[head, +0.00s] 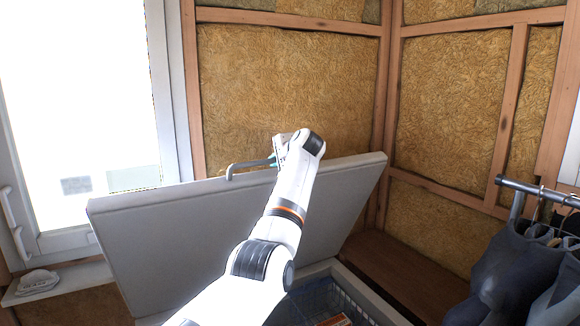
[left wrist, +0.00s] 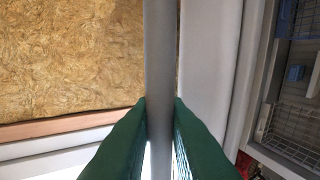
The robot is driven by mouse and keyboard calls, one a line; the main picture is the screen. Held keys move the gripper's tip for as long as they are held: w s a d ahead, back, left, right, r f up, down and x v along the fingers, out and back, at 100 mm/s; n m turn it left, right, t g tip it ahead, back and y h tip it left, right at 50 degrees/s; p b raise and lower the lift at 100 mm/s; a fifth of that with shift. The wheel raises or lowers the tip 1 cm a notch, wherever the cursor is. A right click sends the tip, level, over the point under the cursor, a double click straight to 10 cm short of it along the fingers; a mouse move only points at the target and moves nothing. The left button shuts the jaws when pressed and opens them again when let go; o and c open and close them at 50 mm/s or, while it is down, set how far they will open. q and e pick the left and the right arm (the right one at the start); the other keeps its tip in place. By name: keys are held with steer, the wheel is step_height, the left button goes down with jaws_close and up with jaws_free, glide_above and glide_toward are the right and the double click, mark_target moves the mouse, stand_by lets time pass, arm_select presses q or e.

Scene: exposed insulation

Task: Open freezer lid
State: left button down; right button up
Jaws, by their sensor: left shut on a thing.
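The freezer lid (head: 345,205) is a large pale panel, raised steeply and tilted back toward the insulated wall in the head view. Its grey handle (head: 250,165) stands out at the top edge. My left gripper (head: 279,158) is at the handle, partly hidden by my own arm. In the left wrist view, the green fingers of my left gripper (left wrist: 160,125) are shut on the grey handle bar (left wrist: 160,50). The freezer body (head: 365,305) is open below, with its far side hidden by the lid and my arm. My right gripper is out of view.
A wire basket (head: 345,300) shows inside the freezer, and baskets also show in the left wrist view (left wrist: 290,148). A bright window is at left, above a sill (head: 70,282). Dark clothes (head: 520,270) hang from a rail at right. A wooden ledge (head: 400,275) runs behind the freezer.

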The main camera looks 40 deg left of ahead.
arm_select(q)
steer(key=shift+s+a+r, duration=0.1)
steer(key=shift+a+r, duration=0.1)
steer(key=shift+r, duration=0.15)
steer(key=shift+a+r, duration=0.1)
steer(key=shift+r, duration=0.6)
steer(key=c, duration=1.7)
jaws_free()
steer(key=shift+c, duration=0.2)
steer(key=shift+o, duration=1.2)
steer(key=shift+w+a+f, duration=0.15)
steer(key=shift+w+a, duration=0.05)
steer(key=shift+a, duration=0.05)
steer(key=shift+w+a+f, duration=0.15)
steer(key=shift+a+f, duration=0.1)
steer(key=shift+f, duration=0.1)
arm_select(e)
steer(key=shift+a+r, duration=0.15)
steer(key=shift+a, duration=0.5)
